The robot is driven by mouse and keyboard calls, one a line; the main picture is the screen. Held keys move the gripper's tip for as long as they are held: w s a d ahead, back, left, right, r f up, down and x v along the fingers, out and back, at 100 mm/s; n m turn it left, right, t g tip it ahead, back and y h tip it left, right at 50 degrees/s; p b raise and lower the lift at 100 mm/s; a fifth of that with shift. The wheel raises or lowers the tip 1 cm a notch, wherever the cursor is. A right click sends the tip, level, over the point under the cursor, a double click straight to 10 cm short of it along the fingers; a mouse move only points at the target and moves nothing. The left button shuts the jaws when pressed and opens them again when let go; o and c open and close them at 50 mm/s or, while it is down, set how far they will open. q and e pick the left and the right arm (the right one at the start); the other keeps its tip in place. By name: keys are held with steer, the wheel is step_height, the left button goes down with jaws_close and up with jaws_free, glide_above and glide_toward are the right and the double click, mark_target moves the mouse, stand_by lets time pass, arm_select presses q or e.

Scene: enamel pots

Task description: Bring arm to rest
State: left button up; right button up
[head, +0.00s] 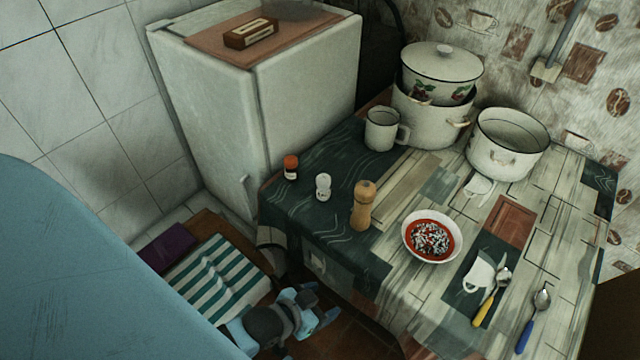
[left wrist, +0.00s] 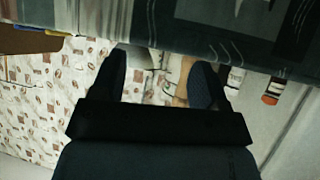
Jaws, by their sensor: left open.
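My left gripper (head: 298,308) is low at the bottom of the head view, beside the near left side of the table and below its top. It is apart from the things on the table. In the left wrist view its two dark fingers (left wrist: 156,82) stand apart with nothing held between them. A wooden pepper mill (left wrist: 182,78) shows beyond the fingers there, and an orange-capped jar (left wrist: 272,90) shows to the right. My right gripper is in neither view.
The table (head: 400,190) carries the pepper mill (head: 363,205), a bowl (head: 431,236), a mug (head: 381,128), pots (head: 508,145) and spoons. A striped cloth (head: 215,275) lies left of my gripper. A white fridge (head: 215,110) stands behind.

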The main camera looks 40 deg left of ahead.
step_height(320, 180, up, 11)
steer(key=p, duration=1.2)
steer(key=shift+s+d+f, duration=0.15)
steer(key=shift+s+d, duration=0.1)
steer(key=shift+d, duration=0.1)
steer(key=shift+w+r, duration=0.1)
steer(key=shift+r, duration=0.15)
